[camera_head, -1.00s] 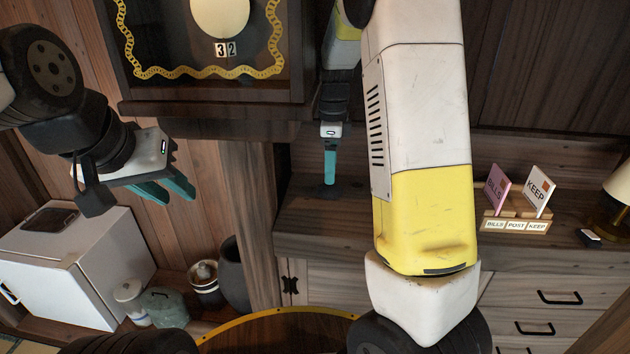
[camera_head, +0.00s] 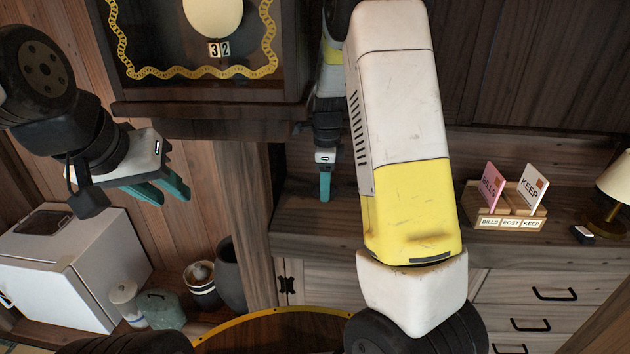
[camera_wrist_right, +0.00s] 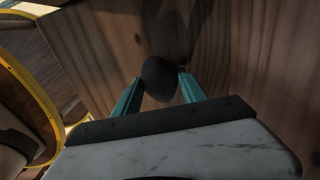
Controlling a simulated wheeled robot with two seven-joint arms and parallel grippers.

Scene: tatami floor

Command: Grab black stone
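The black stone (camera_wrist_right: 158,80) is a dark rounded lump in the right wrist view. It sits between the two teal fingertips of my right gripper (camera_wrist_right: 161,77), which appear to touch it on both sides. In the head view my right gripper (camera_head: 325,196) points down in front of the wooden cabinet top, seen edge-on; the stone cannot be made out there. My left gripper (camera_head: 164,190) is at the left with its two teal fingers apart and nothing between them.
A wooden cabinet top (camera_head: 300,215) holds a letter rack (camera_head: 508,222) with cards and a lamp (camera_head: 612,185) at the right. A clock case (camera_head: 205,95) hangs above. A white box (camera_head: 70,270) and several jars stand at lower left. A yellow-rimmed round table (camera_head: 275,335) is in front.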

